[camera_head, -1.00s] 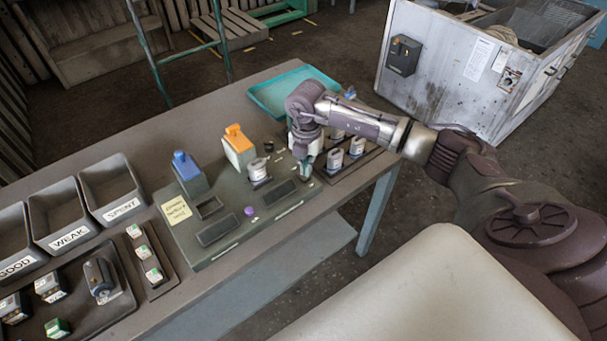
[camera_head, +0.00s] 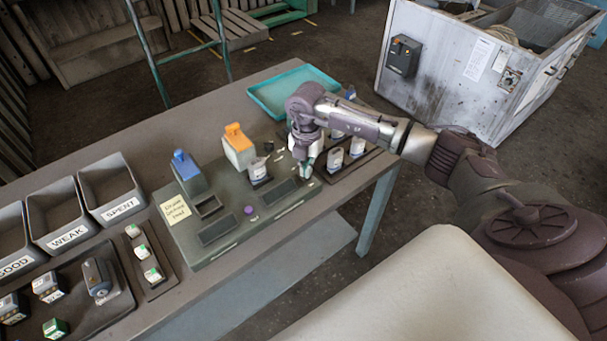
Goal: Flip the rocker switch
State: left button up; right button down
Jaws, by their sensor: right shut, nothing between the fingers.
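My right gripper (camera_head: 305,169) is shut and empty. It points down at the right end of the dark grey panel (camera_head: 222,225) on the table, with its tips at or just above the panel surface. I cannot tell if they touch. I cannot make out the rocker switch for certain; the gripper may hide it. The panel carries a block with a blue top (camera_head: 187,172), a block with an orange top (camera_head: 238,147), a white-labelled part (camera_head: 258,171), dark slots and a small purple button (camera_head: 249,210). My left gripper is not in view.
White-labelled parts (camera_head: 335,160) stand in a dark rack close right of the gripper. A teal tray (camera_head: 292,91) lies behind it. Labelled bins (camera_head: 110,190) and small parts (camera_head: 152,274) fill the table's left end. A grey metal cabinet (camera_head: 450,75) stands beyond.

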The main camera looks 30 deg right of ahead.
jog(key=shift+s+f+b, duration=0.1)
jog(key=shift+f+b, duration=0.55)
jog(key=shift+f, duration=0.25)
jog(key=shift+r, duration=0.2)
jog(key=shift+r+p, duration=2.6)
jog(key=shift+r, duration=0.8)
